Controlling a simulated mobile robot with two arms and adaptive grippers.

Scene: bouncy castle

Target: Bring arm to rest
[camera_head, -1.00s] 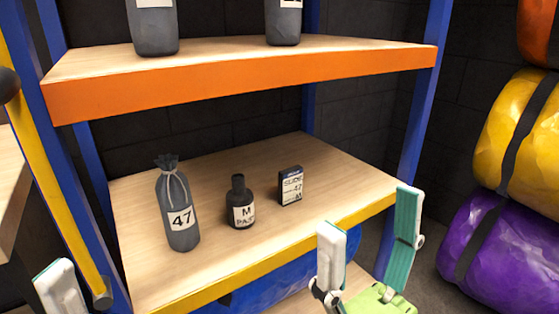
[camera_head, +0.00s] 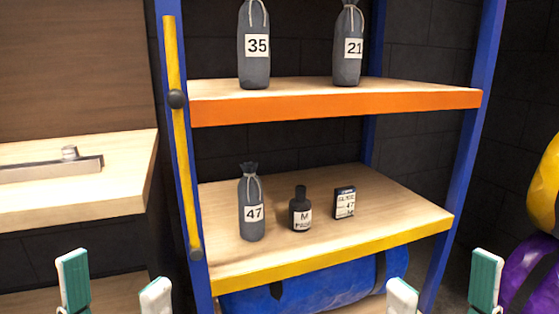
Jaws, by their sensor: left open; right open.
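My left gripper (camera_head: 114,285) is at the lower left of the head view, its two fingers apart with nothing between them. My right gripper (camera_head: 444,283) is at the lower right, also open and empty. Both are in front of the shelf rack, apart from it. Only the finger ends show; the arms are out of view.
The orange-edged shelf (camera_head: 340,106) above holds grey bags marked 35 (camera_head: 255,62) and 21 (camera_head: 348,58). A blue roll (camera_head: 310,285) lies below. A wooden bench (camera_head: 75,206) stands at left. Yellow (camera_head: 545,185) and purple (camera_head: 530,268) rolls are at right.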

